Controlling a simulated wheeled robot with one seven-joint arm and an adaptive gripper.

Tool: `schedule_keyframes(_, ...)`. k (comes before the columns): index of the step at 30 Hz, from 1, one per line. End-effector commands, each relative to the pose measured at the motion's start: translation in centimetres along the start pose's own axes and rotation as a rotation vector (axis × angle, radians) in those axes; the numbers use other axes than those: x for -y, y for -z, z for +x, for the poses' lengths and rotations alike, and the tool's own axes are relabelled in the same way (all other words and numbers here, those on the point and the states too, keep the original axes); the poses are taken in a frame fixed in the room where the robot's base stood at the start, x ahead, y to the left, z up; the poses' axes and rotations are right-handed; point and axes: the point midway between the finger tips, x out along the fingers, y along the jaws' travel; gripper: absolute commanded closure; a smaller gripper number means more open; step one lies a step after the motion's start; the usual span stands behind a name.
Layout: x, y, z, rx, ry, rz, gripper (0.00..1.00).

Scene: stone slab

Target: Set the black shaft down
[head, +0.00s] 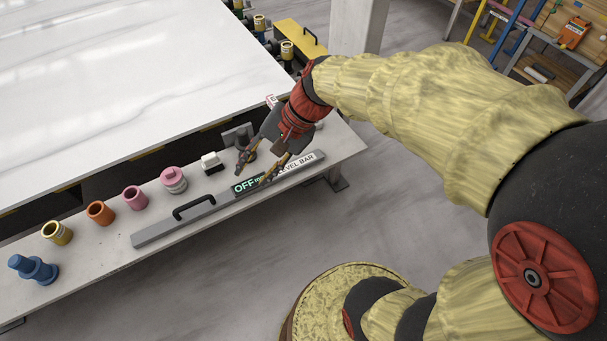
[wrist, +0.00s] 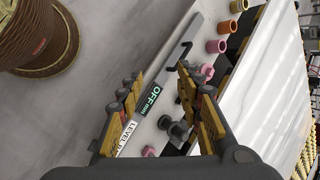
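The black shaft is probably the dark grey flanged piece (wrist: 178,130) low in the wrist view, between the bases of my fingers. In the head view a dark piece (head: 247,153) stands on the ledge close behind my gripper, partly hidden by it. My gripper (head: 252,176) is above the ledge, over the right part of the level bar. In the wrist view my gripper (wrist: 157,80) has its fingers well apart, with nothing held between the tips. I cannot tell whether the shaft touches a finger.
The level bar (head: 165,229), with a black handle and an "OFF" display, lies along the ledge. A row of parts includes a white piece (head: 212,163), pink ring (head: 135,198), orange ring (head: 100,213), gold ring (head: 58,233) and blue flanged piece (head: 35,271). A marble slab (head: 110,80) rises behind.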

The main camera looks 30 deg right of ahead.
Motion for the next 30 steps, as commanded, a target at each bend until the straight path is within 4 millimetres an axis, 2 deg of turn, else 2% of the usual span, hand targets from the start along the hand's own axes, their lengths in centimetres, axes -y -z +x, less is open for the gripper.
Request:
schedule_keyframes(1, -0.8, -1.7, -1.4, -0.054, -0.046, -0.127, 0.64)
schedule_keyframes(4, -2.9, -3.8, -3.7, -0.162, -0.147, -0.363, 0.64)
schedule_keyframes(9, -5.8, -5.3, -7.6, -0.335, -0.289, -0.691, 0.64)
schedule_keyframes(12, -6.8, -5.6, -9.2, -0.409, -0.346, -0.815, 0.64)
schedule_keyframes(17, -7.4, -5.7, -10.5, -0.465, -0.390, -0.903, 0.64)
schedule_keyframes(30, -7.5, -5.6, -10.6, -0.468, -0.395, -0.908, 0.64)
